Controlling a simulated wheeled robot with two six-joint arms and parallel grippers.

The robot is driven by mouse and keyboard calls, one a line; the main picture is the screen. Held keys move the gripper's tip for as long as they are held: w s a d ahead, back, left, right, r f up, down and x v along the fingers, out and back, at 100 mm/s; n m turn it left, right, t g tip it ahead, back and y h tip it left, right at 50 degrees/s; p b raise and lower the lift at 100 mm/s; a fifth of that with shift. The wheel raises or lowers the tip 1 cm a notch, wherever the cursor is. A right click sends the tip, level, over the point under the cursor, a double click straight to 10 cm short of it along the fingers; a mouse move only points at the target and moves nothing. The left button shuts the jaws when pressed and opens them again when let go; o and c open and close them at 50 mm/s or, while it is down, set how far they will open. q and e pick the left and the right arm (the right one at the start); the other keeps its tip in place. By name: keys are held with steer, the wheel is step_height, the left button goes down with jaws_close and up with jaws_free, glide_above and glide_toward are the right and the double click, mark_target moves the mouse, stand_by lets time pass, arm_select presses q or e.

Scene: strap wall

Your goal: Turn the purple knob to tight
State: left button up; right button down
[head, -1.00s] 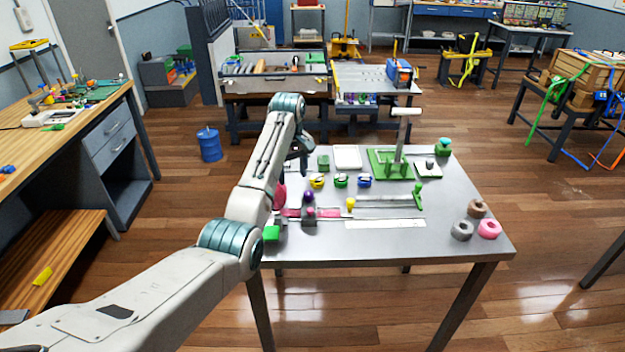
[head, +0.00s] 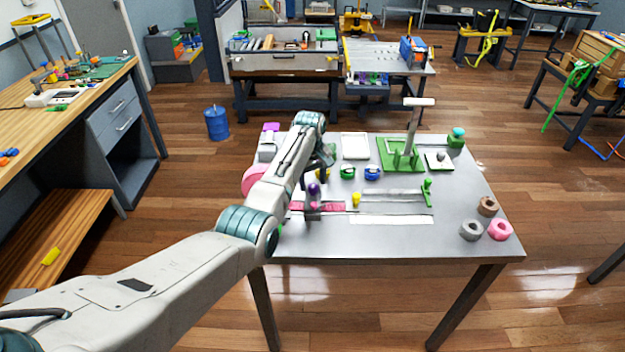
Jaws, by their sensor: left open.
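The purple knob (head: 313,188) sits on top of a small dark fixture on the grey metal table (head: 380,247), beside a pink-red strip (head: 328,207). My left arm reaches in from the left, and its wrist bends down over the table. My left gripper (head: 326,168) is open and points down, just behind and above the knob in the picture. The arm hides part of the table's left side. I cannot tell whether the fingers touch anything. My right gripper is not in view.
A yellow knob (head: 356,199), a green lever (head: 428,191) and green (head: 347,172) and blue (head: 372,173) round pieces stand close by. A green stand with a tall handle (head: 411,125) is behind. Grey, brown and pink (head: 500,230) rings lie front right. The front edge is clear.

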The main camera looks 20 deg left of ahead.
arm_select(q)
steer(key=shift+f, duration=0.45)
steer(key=c, duration=1)
steer(key=shift+o, duration=0.2)
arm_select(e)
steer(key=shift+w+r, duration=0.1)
